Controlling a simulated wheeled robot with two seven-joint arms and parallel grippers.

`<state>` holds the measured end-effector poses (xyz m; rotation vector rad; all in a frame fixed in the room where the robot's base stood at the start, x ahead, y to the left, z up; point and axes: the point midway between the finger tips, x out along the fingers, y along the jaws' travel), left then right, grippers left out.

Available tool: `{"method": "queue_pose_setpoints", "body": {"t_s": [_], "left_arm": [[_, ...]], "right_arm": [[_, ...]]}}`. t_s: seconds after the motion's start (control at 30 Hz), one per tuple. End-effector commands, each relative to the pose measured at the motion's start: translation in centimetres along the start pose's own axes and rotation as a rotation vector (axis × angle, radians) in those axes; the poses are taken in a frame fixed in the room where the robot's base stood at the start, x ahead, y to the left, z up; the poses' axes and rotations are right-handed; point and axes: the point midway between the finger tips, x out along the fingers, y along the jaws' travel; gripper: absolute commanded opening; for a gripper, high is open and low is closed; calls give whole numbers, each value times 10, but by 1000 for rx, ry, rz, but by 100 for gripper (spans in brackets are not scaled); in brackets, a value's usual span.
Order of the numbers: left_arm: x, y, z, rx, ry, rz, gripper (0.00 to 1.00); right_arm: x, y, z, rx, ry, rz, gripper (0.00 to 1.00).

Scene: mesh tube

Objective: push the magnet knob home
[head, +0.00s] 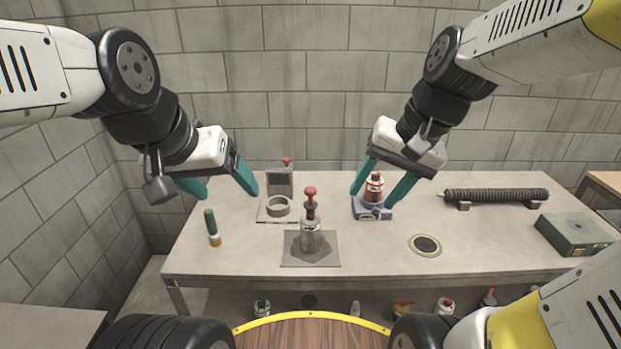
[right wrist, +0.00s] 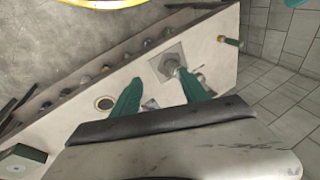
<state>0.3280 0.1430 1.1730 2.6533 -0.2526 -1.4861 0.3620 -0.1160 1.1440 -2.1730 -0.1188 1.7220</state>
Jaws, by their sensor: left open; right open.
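Three red-topped fixtures stand on the table in the head view, and I cannot tell for sure which holds the magnet knob. A red knob (head: 310,191) tops a dark stem on a grey metal cylinder (head: 311,238), upright on a square plate. A red-and-white piece (head: 374,187) stands on a blue base (head: 371,211). A smaller red knob (head: 287,161) tops a grey block behind a ring (head: 278,206). My right gripper (head: 373,198) is open, its fingers either side of the red-and-white piece; contact is unclear. My left gripper (head: 230,195) is open and empty, left of the ring.
A dark coiled rod (head: 497,195) lies on supports at the right, near a green box (head: 572,234). Several items sit below the table's front edge.

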Motion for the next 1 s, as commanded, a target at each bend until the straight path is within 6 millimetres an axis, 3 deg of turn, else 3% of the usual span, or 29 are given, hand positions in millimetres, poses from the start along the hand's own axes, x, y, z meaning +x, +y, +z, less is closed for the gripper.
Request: {"method": "queue_pose_setpoints", "body": {"t_s": [0.37,0.6,0.8,1.0], "left_arm": [[0,0,0,0,0,0,76],[0,0,0,0,0,0,76],[0,0,0,0,0,0,76],[0,0,0,0,0,0,76]], "right_arm": [[88,-30,-47,580,-507,-195,52],[138,-39,-89,950,-831,-390,52],[169,-33,-128,1202,-1063,-572,52],[184,-24,-151,1332,-1193,-691,52]]}}
